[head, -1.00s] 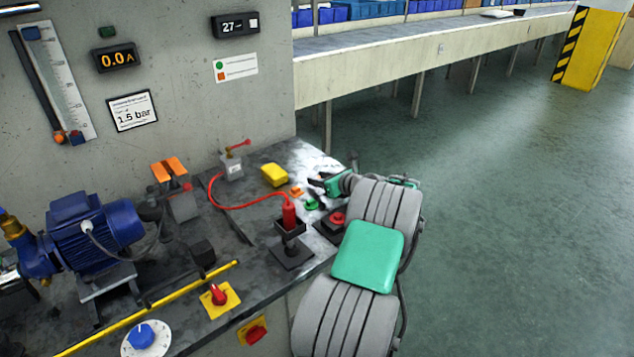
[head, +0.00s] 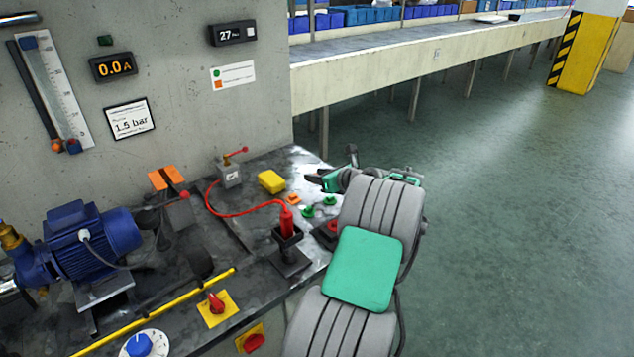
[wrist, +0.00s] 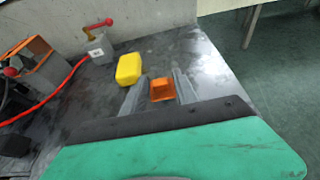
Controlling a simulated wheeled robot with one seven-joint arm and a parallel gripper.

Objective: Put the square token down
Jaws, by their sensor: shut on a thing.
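The orange square token (wrist: 162,88) shows in the wrist view between my two fingertips. My gripper (wrist: 160,91) is shut on it. In the head view my gripper (head: 308,179) is over the back right of the bench, beside the yellow block. The held token cannot be made out there. A small orange square piece (head: 293,199) lies on the bench just below my gripper in the picture. I cannot tell whether it is a marked spot or a separate part.
The yellow block (head: 271,181) lies left of my gripper. Green round pieces (head: 308,211) are nearby on the bench. A red handled tool (head: 287,221) stands in a black holder with a red hose. A lever box (head: 229,174) is farther left. The bench's right edge is close.

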